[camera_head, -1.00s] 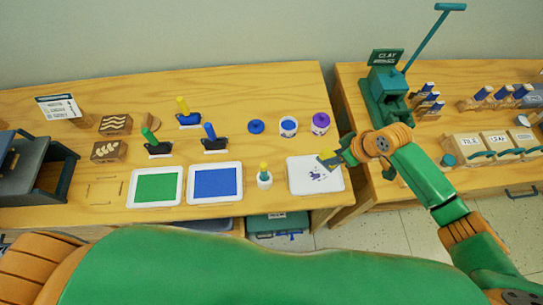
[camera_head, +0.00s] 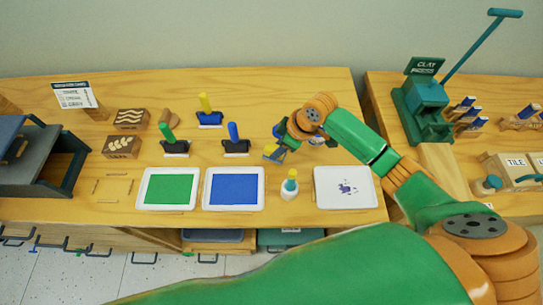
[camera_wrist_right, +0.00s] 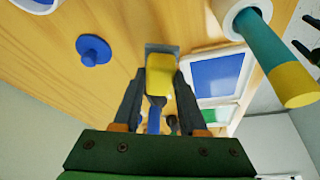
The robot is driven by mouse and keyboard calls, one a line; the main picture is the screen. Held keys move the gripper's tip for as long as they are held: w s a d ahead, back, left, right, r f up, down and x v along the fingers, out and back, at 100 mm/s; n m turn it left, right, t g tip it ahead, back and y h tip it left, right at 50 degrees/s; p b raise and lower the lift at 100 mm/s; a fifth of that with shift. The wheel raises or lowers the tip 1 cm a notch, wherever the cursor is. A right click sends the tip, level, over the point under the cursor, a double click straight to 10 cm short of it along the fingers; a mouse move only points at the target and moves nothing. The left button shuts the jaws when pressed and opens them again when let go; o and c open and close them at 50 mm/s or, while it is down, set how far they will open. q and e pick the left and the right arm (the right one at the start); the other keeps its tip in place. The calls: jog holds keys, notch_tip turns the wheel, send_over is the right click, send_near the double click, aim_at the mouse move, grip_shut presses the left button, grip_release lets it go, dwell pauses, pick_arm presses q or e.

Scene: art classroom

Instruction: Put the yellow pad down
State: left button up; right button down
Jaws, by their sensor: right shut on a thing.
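The yellow pad (camera_head: 270,152) is a small yellow block with a grey plate at its end. My right gripper (camera_head: 279,150) is shut on it, and the wrist view shows the yellow pad (camera_wrist_right: 160,76) between the two fingers. In the head view it hangs over the wooden table (camera_head: 100,211), right of the blue-handled stamp (camera_head: 234,140) and behind the white pot with the yellow-tipped handle (camera_head: 289,188). I cannot tell how high it is above the table. My left gripper is not in view.
The blue pad tray (camera_head: 234,206), green pad tray (camera_head: 167,206) and white tray with purple marks (camera_head: 346,205) lie along the front. Stamps with a yellow (camera_head: 206,110) and a green handle (camera_head: 168,136) stand left. A blue lid (camera_wrist_right: 93,50) lies nearby. My right arm partly hides the jars.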

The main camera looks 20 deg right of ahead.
notch_tip(320, 180, down, 4)
jog(key=shift+r, duration=0.15)
jog(key=shift+f, duration=0.2)
jog(key=shift+f, duration=0.1)
jog(key=shift+c, duration=2.3)
grip_release()
jog(key=shift+r, duration=0.25)
jog(key=v, duration=1.1)
jog(key=shift+d+r+p, duration=0.15)
jog(key=shift+r+p, duration=0.2)
jog(key=shift+p, duration=0.05)
jog(key=shift+s, duration=0.1)
